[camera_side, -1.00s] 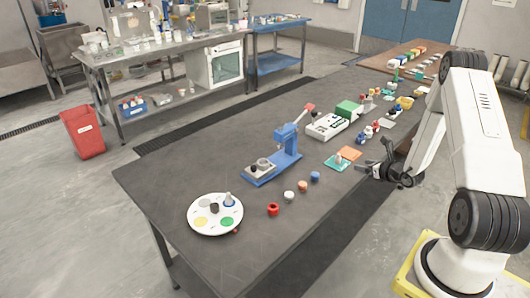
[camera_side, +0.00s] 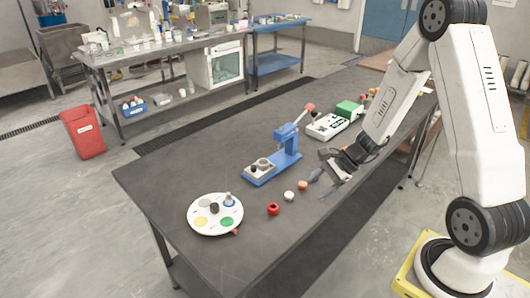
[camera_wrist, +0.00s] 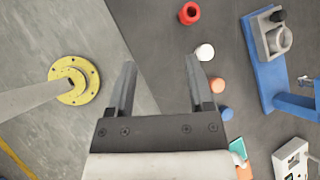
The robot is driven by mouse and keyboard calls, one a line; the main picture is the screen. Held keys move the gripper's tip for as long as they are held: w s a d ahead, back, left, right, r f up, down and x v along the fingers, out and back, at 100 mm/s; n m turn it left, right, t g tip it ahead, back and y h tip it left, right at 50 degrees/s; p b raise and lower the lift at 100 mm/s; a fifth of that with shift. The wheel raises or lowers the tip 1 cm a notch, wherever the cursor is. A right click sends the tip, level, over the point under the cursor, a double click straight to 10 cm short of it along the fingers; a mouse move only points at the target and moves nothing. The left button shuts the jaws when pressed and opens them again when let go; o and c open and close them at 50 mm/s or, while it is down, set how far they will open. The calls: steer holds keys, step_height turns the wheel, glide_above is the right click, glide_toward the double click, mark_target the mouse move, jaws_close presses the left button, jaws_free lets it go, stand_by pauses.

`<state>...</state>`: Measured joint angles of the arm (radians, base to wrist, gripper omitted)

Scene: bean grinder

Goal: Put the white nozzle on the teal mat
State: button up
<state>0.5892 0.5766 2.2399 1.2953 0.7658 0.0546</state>
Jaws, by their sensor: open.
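A small white round piece, which I take for the white nozzle (camera_side: 289,195), stands on the dark table between a red ring and an orange piece. The white nozzle also shows in the wrist view (camera_wrist: 205,51), just right of the right fingertip. My gripper (camera_side: 321,187) is open and empty, near the table's front edge. In the wrist view my gripper (camera_wrist: 160,62) has its two fingers apart with only table edge and floor between them. The teal mat (camera_wrist: 238,147) shows only in part beside the gripper body; the arm hides it in the side view.
In the row are a red ring (camera_side: 273,209), an orange piece (camera_side: 303,185) and a blue piece (camera_wrist: 227,113). A white device (camera_side: 328,126) is behind.

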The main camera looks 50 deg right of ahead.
steer(key=s+a+r+n+g+h, duration=0.1)
steer(key=s+a+r+n+h, duration=0.2)
steer(key=n, duration=0.7)
steer(key=s+a+r+n+g+h, duration=0.1)
steer(key=s+a+r+n+h, duration=0.2)
steer(key=a+n, duration=0.3)
steer(key=r+n, duration=0.1)
steer(key=n, duration=0.3)
steer(key=shift+s+n+g+h, duration=0.3)
steer(key=shift+s+n, duration=0.1)
